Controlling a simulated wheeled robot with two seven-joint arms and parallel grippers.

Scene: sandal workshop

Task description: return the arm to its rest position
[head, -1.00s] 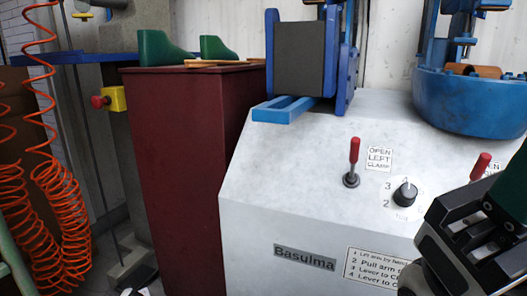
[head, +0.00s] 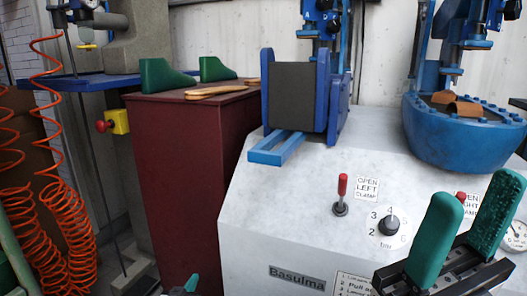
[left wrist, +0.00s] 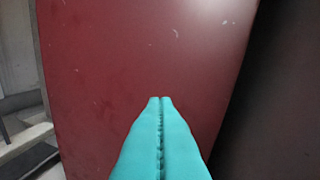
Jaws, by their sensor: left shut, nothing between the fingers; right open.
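My left gripper (head: 190,284) shows only as a small teal tip at the bottom edge of the head view, in front of the dark red cabinet and the white machine. In the left wrist view its two teal fingers (left wrist: 161,100) are pressed together with nothing between them, pointing at the red cabinet side (left wrist: 130,60). My right gripper (head: 478,190) is at the lower right of the head view. Its two green fingers point up and stand wide apart, empty, in front of the machine's right side. Most of both arms is out of view.
The white Basulma machine (head: 290,215) has a red left clamp lever (head: 342,187), a dial (head: 389,224), a blue clamp (head: 323,90) and a blue round basin (head: 460,140). The red cabinet (head: 185,180) bears green lasts (head: 160,77). Orange coiled hoses (head: 60,220) hang at left.

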